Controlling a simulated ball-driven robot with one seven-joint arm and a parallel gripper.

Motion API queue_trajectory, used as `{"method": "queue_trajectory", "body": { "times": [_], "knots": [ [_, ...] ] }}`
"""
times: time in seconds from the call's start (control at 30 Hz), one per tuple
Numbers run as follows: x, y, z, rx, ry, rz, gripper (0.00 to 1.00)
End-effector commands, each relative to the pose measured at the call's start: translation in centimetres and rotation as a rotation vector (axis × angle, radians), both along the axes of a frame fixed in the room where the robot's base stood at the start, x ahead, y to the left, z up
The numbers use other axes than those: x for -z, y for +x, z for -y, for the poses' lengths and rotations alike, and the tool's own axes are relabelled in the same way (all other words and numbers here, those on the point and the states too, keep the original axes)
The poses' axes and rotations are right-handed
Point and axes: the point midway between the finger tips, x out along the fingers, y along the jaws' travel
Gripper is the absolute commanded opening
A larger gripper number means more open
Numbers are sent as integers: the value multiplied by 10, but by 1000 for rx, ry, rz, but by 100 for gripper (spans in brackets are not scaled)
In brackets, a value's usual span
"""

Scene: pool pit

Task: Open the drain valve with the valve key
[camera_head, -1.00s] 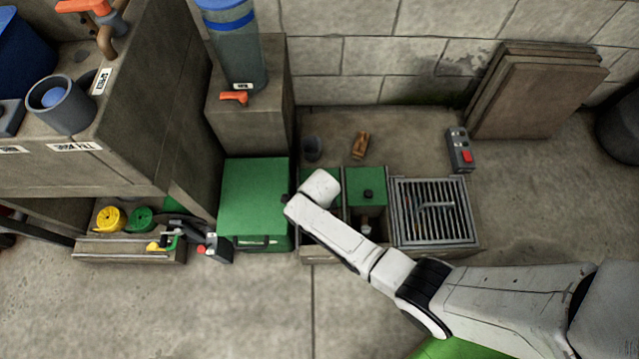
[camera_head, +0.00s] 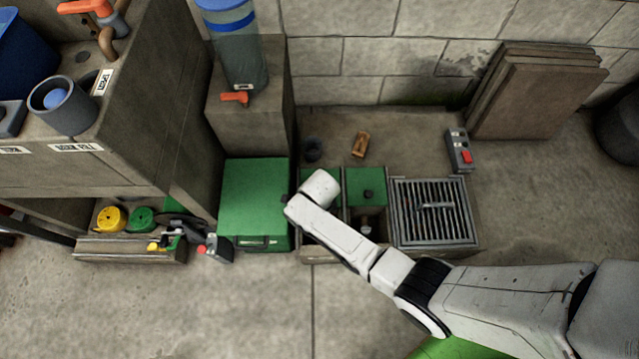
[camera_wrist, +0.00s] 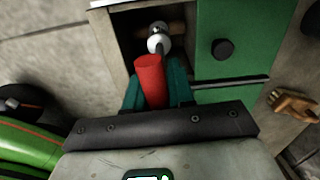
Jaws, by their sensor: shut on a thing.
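In the wrist view, my gripper (camera_wrist: 157,92) has its teal fingers on both sides of a red handle (camera_wrist: 149,72), seemingly the valve key's grip, and is shut on it. Past the handle, a pale round metal part (camera_wrist: 158,40) lies in an open dark compartment, with a brownish bar behind it. I cannot tell whether key and valve are engaged. A green lid (camera_wrist: 235,50) with a black knob lies to the right; it also shows in the head view (camera_head: 366,182). In the head view my fingers are hidden under my arm.
Right of the compartments is a metal grate (camera_head: 433,232) with a T-shaped bar over it. A brown object (camera_head: 360,144) and a switch box (camera_head: 459,151) lie behind. A green case (camera_head: 254,190) stands left. Boards (camera_head: 535,92) lean on the wall. The front floor is clear.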

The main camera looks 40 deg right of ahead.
Motion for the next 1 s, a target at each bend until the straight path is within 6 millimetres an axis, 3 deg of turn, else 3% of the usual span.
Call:
{"method": "queue_trajectory", "body": {
  "times": [1.0],
  "knots": [
    [13, 0, 0, 0, 0, 0, 0]
  ]
}}
